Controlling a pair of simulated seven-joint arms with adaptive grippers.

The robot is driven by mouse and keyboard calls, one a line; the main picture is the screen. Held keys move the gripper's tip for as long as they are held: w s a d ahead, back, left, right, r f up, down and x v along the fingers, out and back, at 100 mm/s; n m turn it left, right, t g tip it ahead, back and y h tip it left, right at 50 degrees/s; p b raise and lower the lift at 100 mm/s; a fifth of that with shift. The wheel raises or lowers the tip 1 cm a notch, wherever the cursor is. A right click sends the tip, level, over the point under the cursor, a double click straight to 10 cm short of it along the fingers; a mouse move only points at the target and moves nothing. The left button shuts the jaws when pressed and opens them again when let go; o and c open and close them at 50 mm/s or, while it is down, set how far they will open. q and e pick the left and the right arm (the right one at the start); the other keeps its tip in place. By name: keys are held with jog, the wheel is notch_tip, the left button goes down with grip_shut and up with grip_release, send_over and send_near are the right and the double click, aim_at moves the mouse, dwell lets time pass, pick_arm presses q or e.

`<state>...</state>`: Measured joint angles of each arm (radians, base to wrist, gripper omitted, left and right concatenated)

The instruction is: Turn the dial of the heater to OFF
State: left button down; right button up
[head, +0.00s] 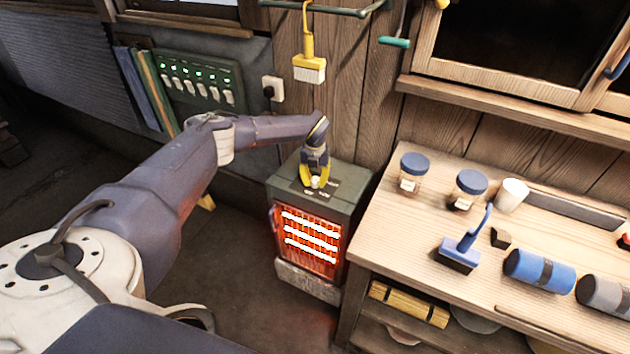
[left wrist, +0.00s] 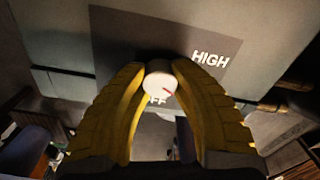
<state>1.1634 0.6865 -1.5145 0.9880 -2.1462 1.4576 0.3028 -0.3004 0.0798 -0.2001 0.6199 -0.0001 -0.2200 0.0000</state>
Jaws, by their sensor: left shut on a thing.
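The heater (head: 283,196) is a grey-green box on the floor, its front bars glowing orange-white. Its white round dial (head: 316,182) is on the top face. My left gripper (head: 315,178) is over the heater top, its yellow fingers shut on the dial. In the left wrist view the dial (left wrist: 160,81) sits between the two fingertips, with a red mark at its lower right. The dark label plate (left wrist: 125,40) reads HIGH at the right. Letters ending in FF show just below the dial, partly hidden by it. My right gripper is out of view.
A wooden workbench (head: 390,225) stands right of the heater, holding jars, a white cup, a blue brush (head: 462,250) and rolls. A green switch panel (head: 200,80) and a socket (head: 272,88) are on the wall behind. A brush (head: 309,68) hangs above the heater.

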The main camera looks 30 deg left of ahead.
aim_at(315, 180)
pick_arm(q)
jog(key=m, duration=1.2)
jog(key=shift+m, duration=0.4)
dwell(0.3)
jog(key=c, duration=0.9)
grip_release()
jog(key=shift+r, duration=0.1)
jog(key=shift+r, duration=3.65)
